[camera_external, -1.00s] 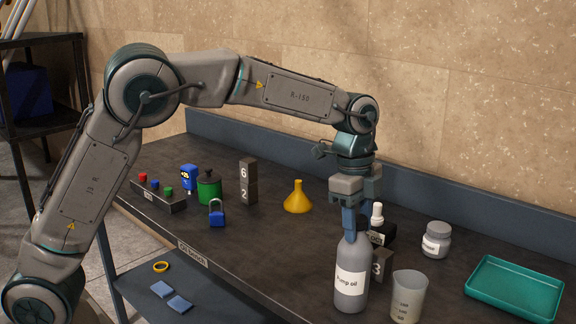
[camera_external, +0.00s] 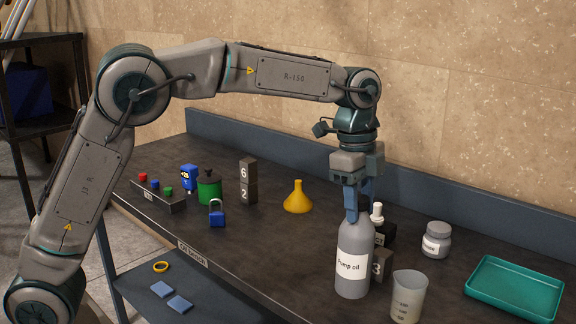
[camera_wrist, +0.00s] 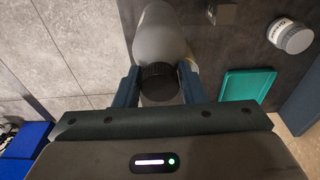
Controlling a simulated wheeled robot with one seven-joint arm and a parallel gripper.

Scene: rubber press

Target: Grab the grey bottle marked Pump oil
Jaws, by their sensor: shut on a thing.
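The grey bottle (camera_external: 352,262) labelled "Pump oil" is upright at the front of the bench, below my gripper (camera_external: 357,205). My gripper points down and is shut on the bottle's top. In the wrist view the black ribbed cap (camera_wrist: 160,83) sits between the two blue fingers of my gripper (camera_wrist: 160,86), with the pale bottle body (camera_wrist: 160,38) beyond it. The bottle's base appears a little above the bench top, though the gap is hard to judge.
A clear measuring cup (camera_external: 408,297) stands close right of the bottle. Behind it are a block marked 3 (camera_external: 381,266) and a dropper bottle (camera_external: 377,212). A grey jar (camera_external: 436,240) and green tray (camera_external: 514,288) lie right. A yellow funnel (camera_external: 298,198) stands left.

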